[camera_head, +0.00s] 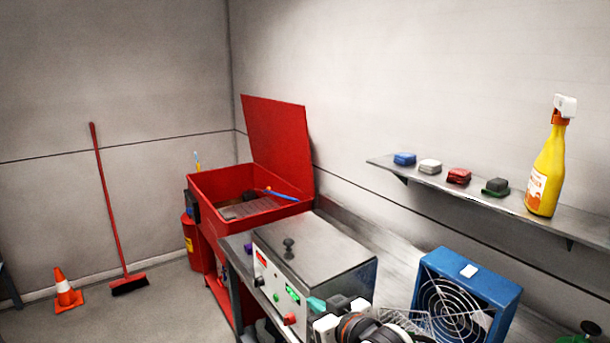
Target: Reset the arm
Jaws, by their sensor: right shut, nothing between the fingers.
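My right gripper (340,310) shows at the bottom middle, in front of the steel box-shaped machine (318,250) with a black lid knob. It is shut, with nothing seen in it. Part of my right arm shows below and to the right of it, cut off by the bottom edge. My left gripper is not in view.
A wire basket (405,325) and a blue fan (470,280) stand right of my gripper. A shelf (480,195) holds several small blocks and a yellow spray bottle (546,170). A red washer tub (225,185) stands open behind. A broom (108,205) and cone (64,288) are left.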

